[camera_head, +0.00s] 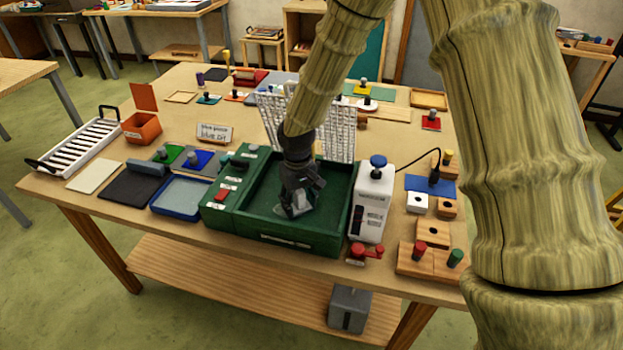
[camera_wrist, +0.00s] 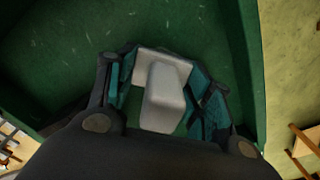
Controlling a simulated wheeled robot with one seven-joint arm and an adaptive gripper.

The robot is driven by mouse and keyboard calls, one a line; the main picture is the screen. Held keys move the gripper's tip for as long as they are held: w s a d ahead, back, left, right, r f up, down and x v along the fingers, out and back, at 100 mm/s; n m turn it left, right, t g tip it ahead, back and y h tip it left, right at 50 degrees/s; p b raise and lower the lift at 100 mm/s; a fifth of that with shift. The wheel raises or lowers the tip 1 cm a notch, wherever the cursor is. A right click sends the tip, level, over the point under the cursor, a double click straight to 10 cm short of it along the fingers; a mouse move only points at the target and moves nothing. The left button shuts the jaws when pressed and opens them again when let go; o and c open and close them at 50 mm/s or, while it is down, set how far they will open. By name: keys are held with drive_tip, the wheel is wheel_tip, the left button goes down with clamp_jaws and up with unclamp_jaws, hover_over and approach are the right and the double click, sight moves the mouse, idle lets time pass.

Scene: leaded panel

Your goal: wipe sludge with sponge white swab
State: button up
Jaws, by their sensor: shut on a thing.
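My gripper (camera_head: 297,205) reaches down into the green tray-like box (camera_head: 250,222) on the table. It is shut on a white block-shaped piece (camera_wrist: 165,98), which looks like the white swab and sits between the fingers in the wrist view. In the head view only a pale bit of the swab shows below the fingers. The swab is over the green floor of the box; I cannot tell if it touches it. Faint light streaks (camera_wrist: 203,17) mark the green floor in the wrist view; I cannot tell whether they are sludge.
A white machine (camera_head: 371,205) stands right of the green box, with a cable behind it. A blue tray (camera_head: 181,209) lies to the left. White ribbed panels (camera_head: 340,140) rise behind the box. Wooden blocks with coloured pegs (camera_head: 430,262) sit at the right front.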

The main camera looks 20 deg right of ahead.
drive_tip(key=shift+s+d, duration=0.65)
drive_tip(key=shift+d, duration=0.3)
drive_tip(key=shift+s+r+p, duration=0.1)
drive_tip(key=shift+r+p, duration=2.8)
drive_tip(key=shift+r, duration=1.45)
